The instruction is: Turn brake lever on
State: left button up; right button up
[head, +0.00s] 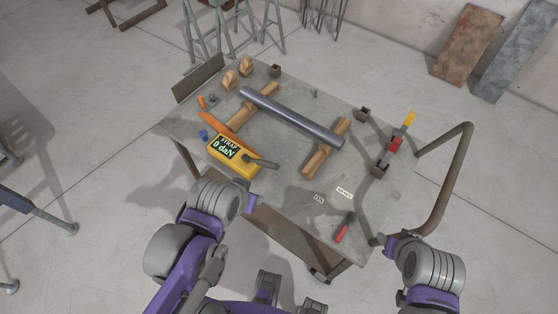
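A lever with a red grip and dark end (344,228) lies near the table's front right edge. Two small white labels, one at the left (319,199) and one at the right (344,192), sit just behind it; their print is too small to read surely. Another upright piece in red and yellow (396,143) stands at the table's right side. I cannot tell which is the brake lever. My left gripper (252,199) is at the front edge, below the yellow box. My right gripper (378,240) is right of the red-grip lever, apart from it. Finger openings are unclear in both.
A bent brown bar (459,170) juts out at the right.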

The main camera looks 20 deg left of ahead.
aim_at(351, 217)
jog(key=i+l+u, duration=0.15)
jog(key=l+u, duration=0.35)
jog(key=i+l+u, duration=0.1)
jog(key=l+u, duration=0.35)
jog(key=k+j+u, duration=0.25)
jog(key=k+l+z, duration=0.2)
jog(key=k, duration=0.15)
jog(key=l, duration=0.15)
jog(key=j+u, duration=0.15)
jog(key=j, duration=0.3)
